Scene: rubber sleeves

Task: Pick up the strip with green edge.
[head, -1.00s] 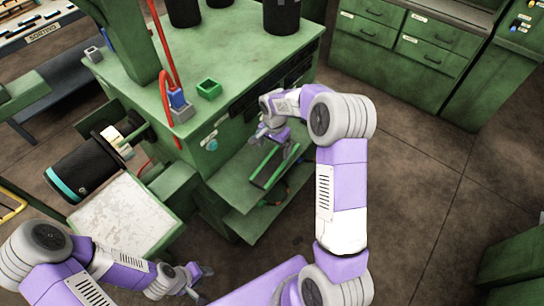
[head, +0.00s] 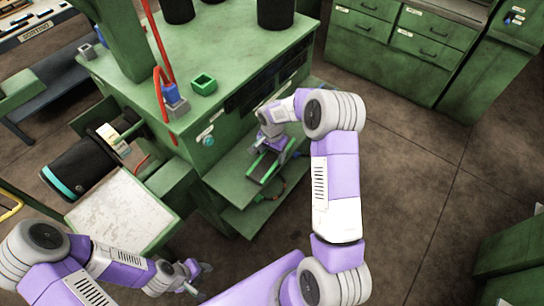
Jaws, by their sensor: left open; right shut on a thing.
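The strip with green edge (head: 261,168) is dark with bright green along its long sides. It lies at or just above the lower green shelf (head: 231,182) on the front of the green machine. My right gripper (head: 276,149) is at the strip's far end and is shut on it. The fingers partly hide that end, and I cannot tell whether the strip touches the shelf. My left gripper (head: 201,279) is open and empty at the bottom, in front of the machine and apart from the strip.
A small green open box (head: 203,84) and black cylinders (head: 276,13) stand on the machine top. A pale worn panel (head: 122,213) and a black roller (head: 80,168) are at left. Green drawer cabinets (head: 400,45) stand at the back right.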

